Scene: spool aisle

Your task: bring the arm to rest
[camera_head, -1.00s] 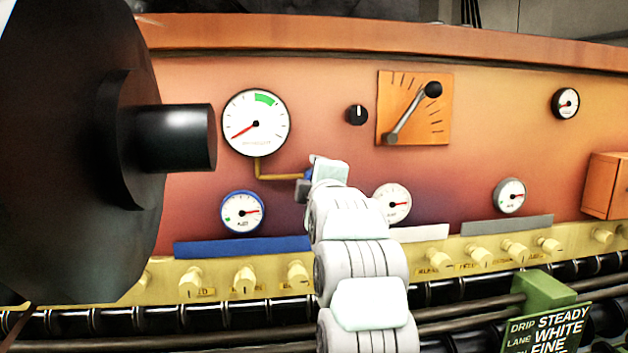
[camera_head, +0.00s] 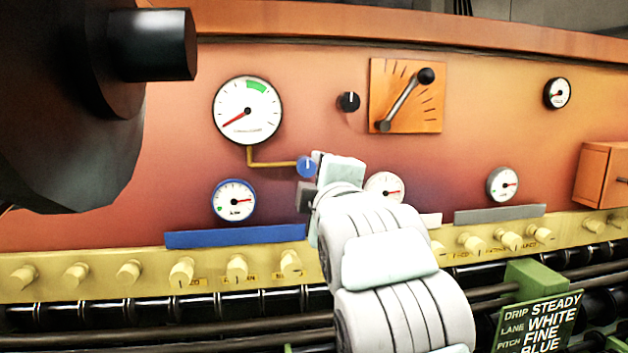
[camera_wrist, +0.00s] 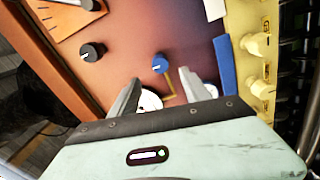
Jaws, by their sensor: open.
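My gripper (camera_wrist: 170,98) is open in the wrist view, its two grey fingers apart with nothing held between them. A blue knob (camera_wrist: 160,64) on a brass pipe shows beyond the fingertips. In the head view my white arm rises from the bottom centre to the panel (camera_head: 330,90). The gripper end is beside the blue knob (camera_head: 307,166), just right of and below it. Whether they touch cannot be told. My arm partly covers the middle white gauge (camera_head: 384,186).
A large black spool (camera_head: 60,130) hangs close at left. A lever plate (camera_head: 406,95), a black knob (camera_head: 348,102) and a large gauge (camera_head: 247,110) sit on the panel. Cream knobs (camera_head: 237,268) line a ledge above dark rollers. A green sign (camera_head: 537,322) stands at lower right.

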